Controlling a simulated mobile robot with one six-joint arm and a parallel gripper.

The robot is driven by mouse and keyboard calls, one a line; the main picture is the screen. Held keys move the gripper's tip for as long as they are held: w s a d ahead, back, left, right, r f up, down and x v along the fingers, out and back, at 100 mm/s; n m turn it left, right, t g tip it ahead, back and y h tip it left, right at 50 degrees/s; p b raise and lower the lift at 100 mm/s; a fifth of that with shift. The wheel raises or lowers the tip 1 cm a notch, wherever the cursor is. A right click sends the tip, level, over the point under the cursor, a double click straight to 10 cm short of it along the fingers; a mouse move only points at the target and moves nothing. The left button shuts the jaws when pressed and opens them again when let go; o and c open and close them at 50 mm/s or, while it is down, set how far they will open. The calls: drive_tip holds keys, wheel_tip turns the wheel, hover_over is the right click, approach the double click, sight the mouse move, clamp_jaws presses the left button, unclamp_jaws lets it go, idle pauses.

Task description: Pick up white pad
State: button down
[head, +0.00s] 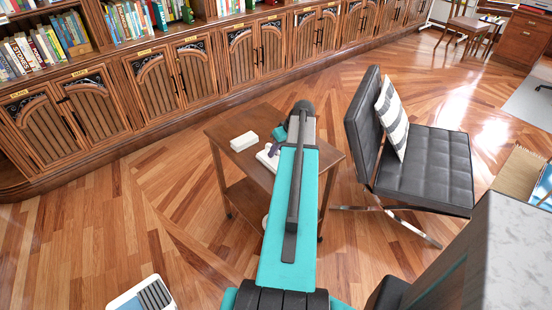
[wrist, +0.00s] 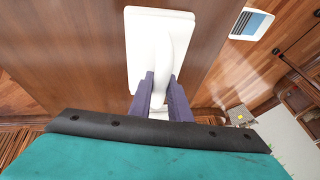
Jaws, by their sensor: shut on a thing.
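The white pad (wrist: 138,40) is a flat rounded rectangle with a raised white grip along its middle. In the wrist view it is over the brown wooden top of a small cart. My gripper (wrist: 160,88) has purple fingers, which are shut on the pad's raised grip. In the head view the pad (head: 266,158) shows beside my arm, partly hidden by it, with a bit of my gripper (head: 273,150) visible. I cannot tell whether the pad touches the cart top or is just above it.
The wooden cart (head: 229,158) also holds a white block (head: 244,141) at its left. A black chair (head: 425,165) with a striped cushion (head: 391,115) stands to the right. Low wooden cabinets (head: 150,82) line the back. Open floor (head: 110,230) lies left of the cart.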

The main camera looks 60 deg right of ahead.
drive_tip(key=shift+r, duration=0.1)
drive_tip(key=shift+r+b, duration=0.5)
drive_tip(key=shift+r, duration=0.5)
drive_tip(key=shift+s+d+r+b, duration=0.25)
drive_tip(key=shift+d+r+b, duration=0.15)
drive_tip(key=shift+r, duration=0.25)
drive_tip(key=s+d+r+b, duration=0.1)
drive_tip(key=s+d+b, duration=0.2)
drive_tip(key=s+d, duration=0.7)
drive_tip(key=shift+d+r, duration=0.3)
drive_tip(key=shift+d, duration=0.35)
drive_tip(key=c, duration=2.4)
unclamp_jaws()
drive_tip(key=shift+c, duration=0.2)
clamp_jaws()
